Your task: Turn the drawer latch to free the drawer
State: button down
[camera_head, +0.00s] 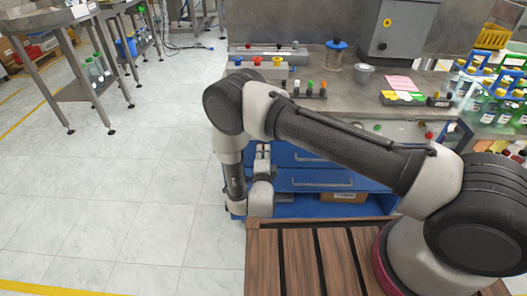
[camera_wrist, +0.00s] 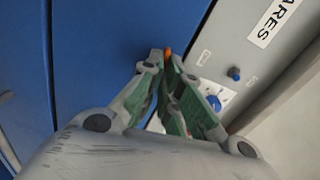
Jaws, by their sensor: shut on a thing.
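My gripper (camera_wrist: 166,66) reaches the blue drawer front (camera_wrist: 95,70) in the wrist view. Its fingers are closed around a small part with an orange tip (camera_wrist: 168,52), which looks like the drawer latch. Most of that part is hidden between the fingers. In the head view my gripper (camera_head: 262,154) is at the left end of the blue drawer unit (camera_head: 325,181) under the bench. The latch cannot be made out there.
The bench top (camera_head: 345,95) holds bottles, caps and a grey box (camera_head: 401,30). Open tiled floor (camera_head: 120,190) lies to the left.

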jog(key=shift+f+m, duration=0.1)
jog(key=shift+m, duration=0.5)
jog(key=c, duration=1.6)
grip_release()
jog(key=shift+c, duration=0.2)
jog(key=shift+s, duration=0.1)
jog(key=s, duration=0.7)
jog(key=shift+s, duration=0.15)
jog(key=shift+a, duration=0.1)
